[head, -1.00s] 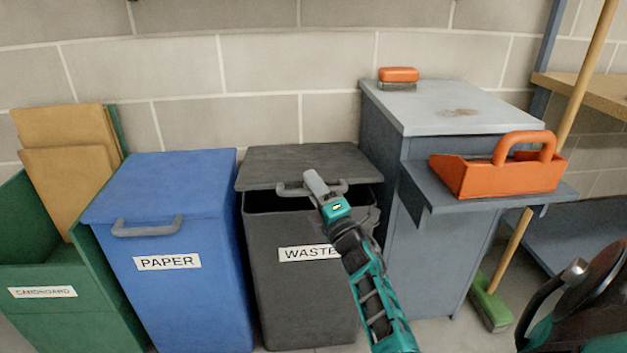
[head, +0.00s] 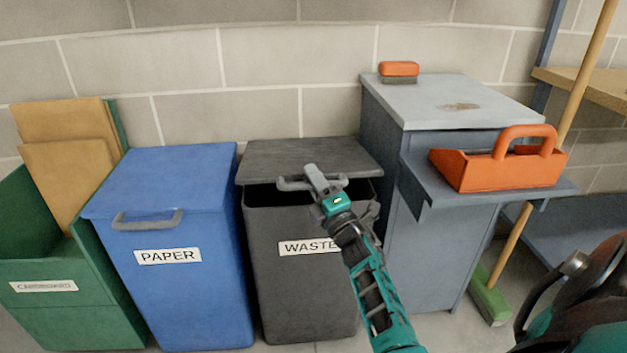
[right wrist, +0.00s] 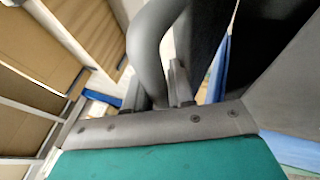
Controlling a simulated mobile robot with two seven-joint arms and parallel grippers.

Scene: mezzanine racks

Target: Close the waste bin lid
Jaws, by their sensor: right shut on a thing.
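The dark grey waste bin (head: 300,255) stands in the middle of the head view, with a white WASTE label. Its lid (head: 300,159) is tilted slightly up, and a dark gap shows between lid and rim along the front. My right gripper (head: 318,178) is at the grey handle (head: 288,184) on the lid's front edge and is shut on it. In the right wrist view the handle (right wrist: 150,45) passes up from between the fingers (right wrist: 165,90). The fingers hide part of the handle in the head view. My left gripper is not in view.
The blue paper bin (head: 165,270) with a closed lid stands close on the left, beside the green cardboard bin (head: 75,320). A grey cabinet (head: 440,245) stands close on the right, with an orange caddy (head: 485,175) on its shelf. A green broom (head: 490,298) leans farther right.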

